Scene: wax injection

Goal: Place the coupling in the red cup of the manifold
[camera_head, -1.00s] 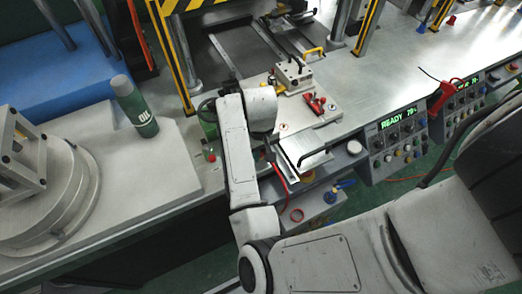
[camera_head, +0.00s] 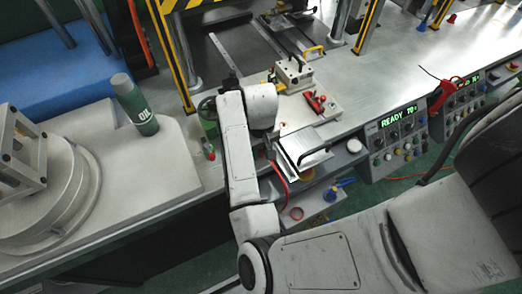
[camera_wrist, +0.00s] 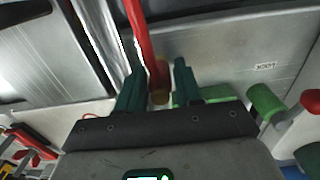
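My gripper (camera_wrist: 158,88) has dark green fingers. In the head view my arm hides the gripper and coupling; the red hose (camera_head: 278,172) hangs by the bench's front edge. A red ring (camera_head: 296,213), perhaps the red cup, shows on a low grey shelf (camera_head: 318,207) below the bench. A blue fitting (camera_head: 343,183) is to its right. I cannot make out the manifold clearly.
The bench carries a fixture block (camera_head: 293,72) and a red clamp (camera_head: 316,102). A green oil bottle (camera_head: 135,105) stands at left near a round metal machine (camera_head: 55,195). Control panels (camera_head: 395,135) line the bench front at right. Bare bench top (camera_head: 385,75) lies behind them.

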